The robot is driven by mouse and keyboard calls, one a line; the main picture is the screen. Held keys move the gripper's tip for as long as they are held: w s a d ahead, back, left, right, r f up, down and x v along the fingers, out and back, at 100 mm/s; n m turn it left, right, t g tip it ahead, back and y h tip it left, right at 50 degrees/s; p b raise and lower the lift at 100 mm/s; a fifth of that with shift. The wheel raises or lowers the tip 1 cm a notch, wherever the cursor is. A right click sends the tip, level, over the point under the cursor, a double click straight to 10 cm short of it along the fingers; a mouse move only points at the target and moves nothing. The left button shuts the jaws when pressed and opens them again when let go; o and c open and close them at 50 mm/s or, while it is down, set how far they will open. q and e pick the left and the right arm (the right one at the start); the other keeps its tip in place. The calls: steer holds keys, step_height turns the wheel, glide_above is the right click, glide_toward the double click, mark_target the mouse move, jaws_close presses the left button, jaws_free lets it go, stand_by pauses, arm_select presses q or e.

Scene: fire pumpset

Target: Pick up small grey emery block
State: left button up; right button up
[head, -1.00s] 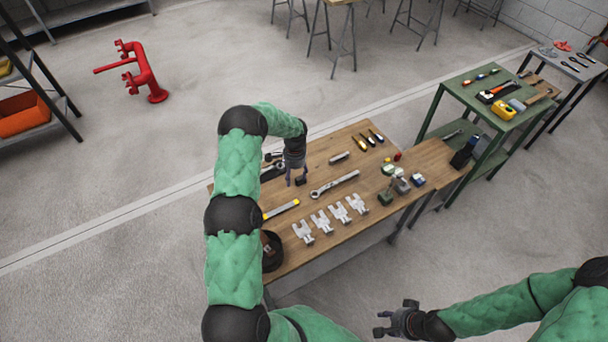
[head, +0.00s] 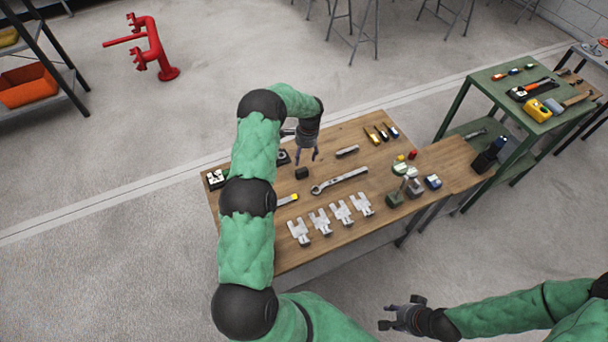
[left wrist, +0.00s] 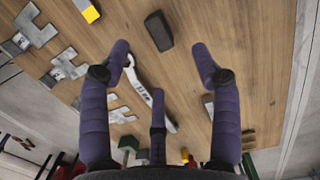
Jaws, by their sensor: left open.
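A small dark grey block (head: 302,173) lies on the wooden workbench (head: 330,131); it also shows at the top of the left wrist view (left wrist: 158,31). A longer grey-brown block (head: 347,152) lies to its right, partly hidden behind a finger in the left wrist view. I cannot tell for sure which is the emery block; the dark one is smaller. My left gripper (head: 307,156) is open and empty above the bench, just beyond the dark block in the head view. Its spread fingers (left wrist: 163,62) touch neither block. My right gripper (head: 401,315) is open and empty, off the bench front.
A large wrench (head: 340,180) lies right of the dark block. Several pale metal pieces (head: 320,222) line the front. A yellow-tipped tool (head: 288,199) lies near my left arm. Small tools (head: 381,134) lie at the back; a green table (head: 510,75) stands to the right.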

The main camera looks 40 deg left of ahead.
mark_target(303, 171)
arm_select(q)
steer(key=f, duration=0.5)
steer(key=shift+s+a+f+b, duration=0.15)
steer(key=shift+s+f+b, duration=0.1)
steer(key=shift+f+b, duration=0.1)
steer(key=shift+s+f, duration=0.15)
steer(key=shift+f, duration=0.3)
steer(key=f, duration=0.2)
steer(key=f+b, duration=0.1)
steer(key=f, duration=0.1)
steer(key=shift+s+d+f, duration=0.1)
steer(key=shift+s+d, duration=0.1)
steer(key=shift+d, duration=0.1)
jaws_close()
